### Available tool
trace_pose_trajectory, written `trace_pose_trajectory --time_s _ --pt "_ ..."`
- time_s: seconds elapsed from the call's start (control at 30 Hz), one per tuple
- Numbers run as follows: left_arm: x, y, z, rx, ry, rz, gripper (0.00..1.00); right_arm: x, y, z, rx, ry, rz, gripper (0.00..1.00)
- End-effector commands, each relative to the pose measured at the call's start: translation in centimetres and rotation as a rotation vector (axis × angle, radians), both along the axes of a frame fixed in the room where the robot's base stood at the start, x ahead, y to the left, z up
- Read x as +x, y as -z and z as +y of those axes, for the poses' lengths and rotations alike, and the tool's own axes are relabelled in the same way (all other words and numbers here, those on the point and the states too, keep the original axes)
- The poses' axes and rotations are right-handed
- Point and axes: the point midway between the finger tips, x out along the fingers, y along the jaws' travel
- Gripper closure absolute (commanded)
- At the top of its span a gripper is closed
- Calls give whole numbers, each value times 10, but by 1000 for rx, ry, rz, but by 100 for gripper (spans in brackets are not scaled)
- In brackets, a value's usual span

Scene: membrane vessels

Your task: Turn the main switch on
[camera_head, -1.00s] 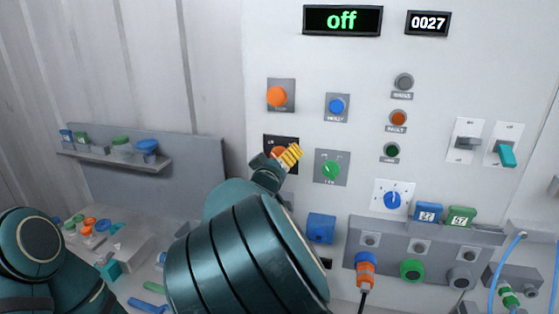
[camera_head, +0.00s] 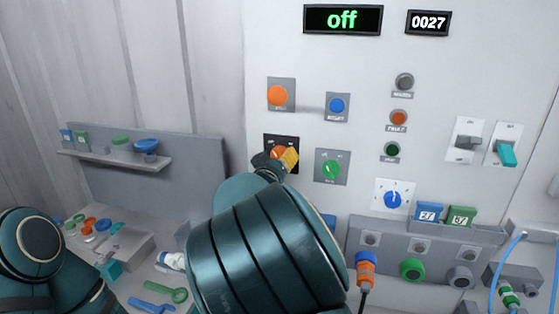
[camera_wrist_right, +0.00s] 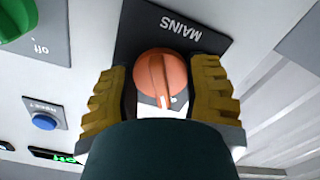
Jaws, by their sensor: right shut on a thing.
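The main switch is an orange rotary knob (camera_head: 279,153) on a black plate; in the right wrist view the knob (camera_wrist_right: 162,78) sits on a plate marked MAINS (camera_wrist_right: 180,28), which appears upside down. My right gripper (camera_head: 285,159) is at the knob, its yellow fingers on either side; in the right wrist view the gripper (camera_wrist_right: 160,95) is shut on the knob. The display (camera_head: 342,20) at the panel top reads "off" in green. My left arm shows at the lower left; its gripper is not in view.
A green knob (camera_head: 331,169) is close right of the main switch. An orange button (camera_head: 278,95) and a blue button (camera_head: 337,105) are above. Two toggle switches (camera_head: 467,142) are at right. A shelf (camera_head: 115,158) with small vessels is at left.

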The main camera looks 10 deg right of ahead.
Motion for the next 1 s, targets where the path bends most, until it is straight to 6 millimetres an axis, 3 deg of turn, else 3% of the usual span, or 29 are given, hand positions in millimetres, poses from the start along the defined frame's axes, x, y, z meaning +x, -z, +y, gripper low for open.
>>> trace_pose_trajectory --time_s 0.47,1.0 --pt "0 16 0 1 -2 0 53 1 3 0 412 3 -170 84" --pt "0 53 -1 5 -6 0 53 2 3 2 872 2 -363 85"
